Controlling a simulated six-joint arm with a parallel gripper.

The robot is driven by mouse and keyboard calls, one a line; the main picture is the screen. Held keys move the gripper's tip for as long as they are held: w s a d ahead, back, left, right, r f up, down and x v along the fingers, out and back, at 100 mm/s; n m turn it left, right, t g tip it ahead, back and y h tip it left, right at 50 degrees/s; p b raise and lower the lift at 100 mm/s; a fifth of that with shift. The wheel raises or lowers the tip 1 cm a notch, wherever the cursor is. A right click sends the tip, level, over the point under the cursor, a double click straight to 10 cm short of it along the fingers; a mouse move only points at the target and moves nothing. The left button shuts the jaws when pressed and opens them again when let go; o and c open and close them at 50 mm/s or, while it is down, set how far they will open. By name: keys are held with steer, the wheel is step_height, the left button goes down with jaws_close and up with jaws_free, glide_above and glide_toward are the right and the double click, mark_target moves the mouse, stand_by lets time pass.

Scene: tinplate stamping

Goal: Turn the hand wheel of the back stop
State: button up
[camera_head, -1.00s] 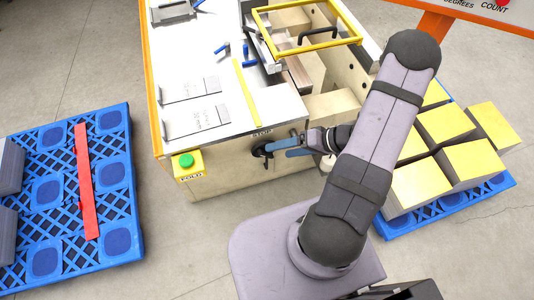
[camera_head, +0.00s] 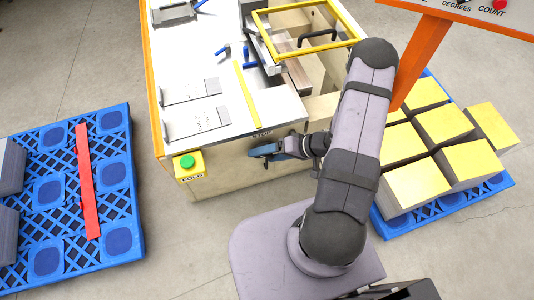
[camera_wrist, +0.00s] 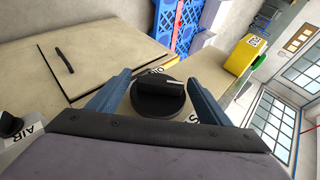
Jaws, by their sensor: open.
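The hand wheel (camera_wrist: 158,104) is a black round knob with a raised bar across it, on the front face of the machine, below the STOP label (camera_head: 261,133). In the wrist view it lies between the two blue fingers of my gripper (camera_wrist: 158,78), with a gap showing on each side. My gripper is open and holds nothing. In the head view my gripper (camera_head: 262,152) is at the machine's front face and covers most of the wheel. How deep the fingers reach around the wheel I cannot tell.
A green button on a yellow FOLD box (camera_head: 188,166) sits left of the wheel. A blue pallet (camera_head: 115,243) with a red bar stands at the left. Yellow-topped blocks (camera_head: 417,184) fill a blue pallet at the right. A yellow frame (camera_head: 318,47) spans the machine top.

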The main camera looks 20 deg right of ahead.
steer(key=c, duration=0.8)
steer(key=shift+o, duration=0.2)
steer(key=shift+r+h+p, duration=0.15)
steer(key=shift+h+p, duration=0.15)
steer(key=shift+a+h+p, duration=0.1)
steer(key=shift+h+p, duration=0.3)
steer(key=shift+n+h, duration=0.4)
steer(key=shift+h, duration=0.5)
steer(key=h+b, duration=0.2)
steer(key=h, duration=0.1)
steer(key=shift+a+f+n+b, duration=0.1)
steer(key=shift+f+n+b, duration=0.1)
steer(key=shift+n+b, duration=0.15)
steer(key=shift+g+h+b, duration=0.3)
steer(key=shift+h+b, duration=0.2)
steer(key=shift+b, duration=0.55)
steer(key=shift+w+h+b, duration=0.1)
steer(key=shift+h+b, duration=0.3)
steer(key=shift+b, duration=0.6)
steer(key=shift+r+n+h+b, duration=0.25)
steer(key=shift+h+b, duration=0.25)
steer(key=shift+b, duration=0.5)
